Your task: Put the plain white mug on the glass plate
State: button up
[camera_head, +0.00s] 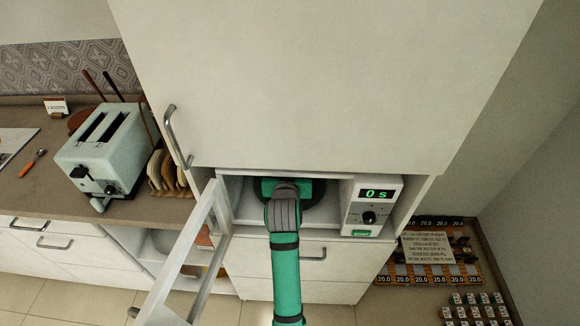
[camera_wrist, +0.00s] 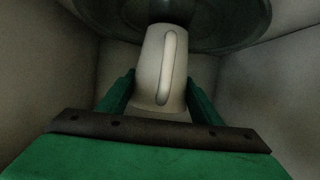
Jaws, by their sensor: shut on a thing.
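The plain white mug (camera_wrist: 151,72) is between the two green fingers of my gripper (camera_wrist: 160,92) in the wrist view, its handle facing the camera. The gripper is shut on it. The dark round glass plate (camera_wrist: 238,28) fills the top of the wrist view, and the mug's far end overlaps it in the picture. I cannot tell whether mug and plate touch. In the head view my gripper (camera_head: 287,187) reaches inside the open microwave and hides the mug. Part of the plate (camera_head: 317,199) shows beside it.
The microwave's control panel (camera_head: 371,207) reads "0 s" at the right of the opening. Its open door (camera_head: 190,262) stands out at the left of my arm. Close walls surround the gripper inside. A toaster (camera_head: 107,150) and bread slices (camera_head: 167,172) are on the left counter.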

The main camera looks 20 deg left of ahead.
jog(key=o, duration=1.6)
jog(key=shift+f, duration=0.1)
